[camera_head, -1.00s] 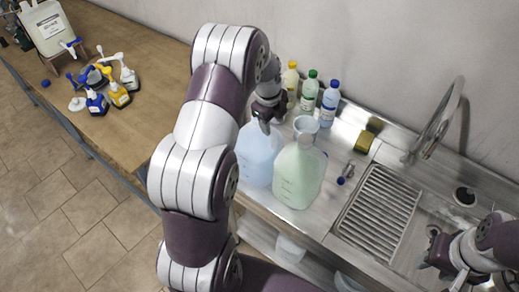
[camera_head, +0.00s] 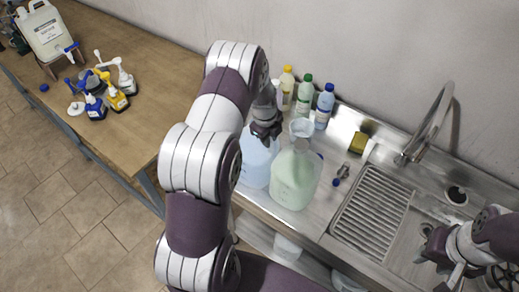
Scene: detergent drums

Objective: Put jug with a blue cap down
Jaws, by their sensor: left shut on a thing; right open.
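A translucent jug of blue liquid (camera_head: 255,164) stands upright at the left end of the steel counter, or just above it; I cannot tell if its base touches. My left gripper (camera_head: 266,130) is at its top and shut on it, hiding its neck and any cap. A jug of pale green liquid (camera_head: 294,181) stands close on its right and overlaps it in view. My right gripper (camera_head: 432,247) is open and empty over the sink side at the lower right.
Small bottles with yellow (camera_head: 287,80), green (camera_head: 304,95) and blue caps (camera_head: 325,105) stand by the wall, with a clear cup (camera_head: 301,128) before them. A drainer (camera_head: 372,214), sponge (camera_head: 358,143) and tap (camera_head: 430,125) lie right. A wooden table (camera_head: 125,70) holds pump bottles.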

